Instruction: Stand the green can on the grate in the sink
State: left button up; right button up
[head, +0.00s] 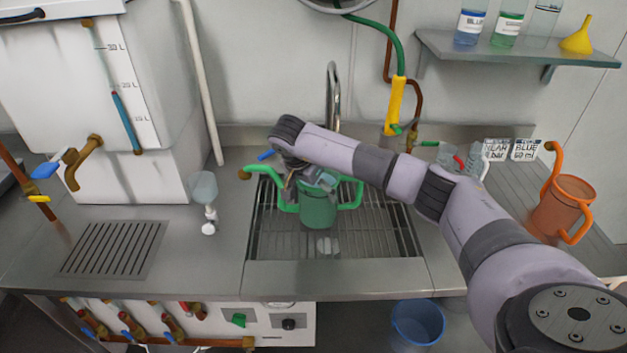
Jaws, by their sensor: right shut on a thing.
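The green can (318,211) has a spout on its left and a handle on its right. It is upright over the metal grate (380,235) in the sink. My right arm reaches in from the lower right, and my right gripper (310,184) is shut on the green can near its top. The arm and gripper hide part of the rim. I cannot tell whether the can's base touches the grate. My left gripper is not in view.
An orange can (565,207) stands on the counter at the right. A tap (333,95) rises behind the sink. A small glass funnel-like piece (204,190) stands left of the sink. A blue bucket (417,322) is below the counter. A shelf (520,50) holds bottles at the upper right.

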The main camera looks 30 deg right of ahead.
jog(key=shift+f+p, duration=0.35)
jog(key=shift+f, duration=0.9)
jog(key=o, duration=1.6)
jog(key=shift+f, duration=0.1)
jog(key=shift+o, duration=1.1)
jog(key=shift+s, duration=0.15)
